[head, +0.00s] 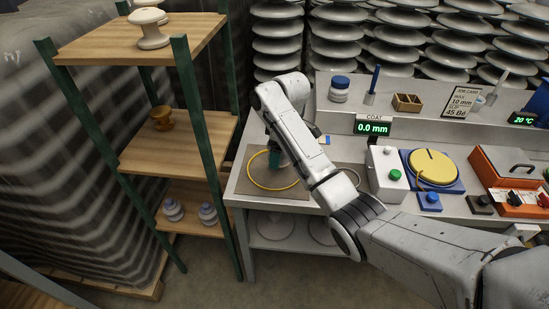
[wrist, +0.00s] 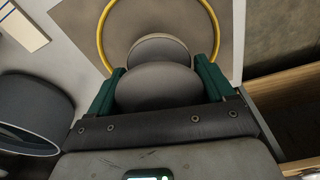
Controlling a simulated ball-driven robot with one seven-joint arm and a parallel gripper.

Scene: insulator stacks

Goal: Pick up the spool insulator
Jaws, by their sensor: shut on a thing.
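The spool insulator (wrist: 160,84) is pale grey, with two round flanges showing in the wrist view. It sits between the two green fingers of my gripper (wrist: 160,73), which is shut on it. In the head view my gripper (head: 276,153) is over the left end of the bench, above the yellow ring (head: 251,178) on a brown mat (head: 247,203). In the wrist view the yellow ring (wrist: 102,40) encircles the far flange in the picture. I cannot tell whether the insulator touches the mat.
A wooden shelf rack (head: 128,48) with green posts stands close on the left, holding other insulators. On the bench (head: 350,156) are a coat display (head: 372,128), a white button box (head: 385,168) and a yellow turntable (head: 433,163). Tall insulator stacks (head: 355,45) stand behind.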

